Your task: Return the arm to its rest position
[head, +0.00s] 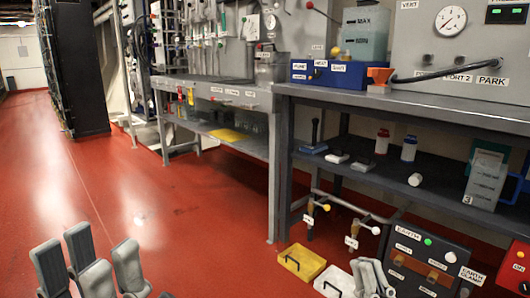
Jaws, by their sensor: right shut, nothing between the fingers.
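My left gripper (88,258) is at the bottom left, above the red floor. Its grey fingers stand apart with gaps between them, and nothing shows in them. My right gripper (370,272) is at the bottom edge right of centre, its fingers shut and empty. It overlaps a white lidded box (334,281) in the picture; I cannot tell whether they touch. My wrists and most of my arms are out of view.
A dark bench (330,94) with a shelf of bottles and small blocks fills the right. Below are a yellow box (302,262) and the black EARTH panel (425,262). A grey bench (215,87) stands behind. Red floor (130,190) is clear at left.

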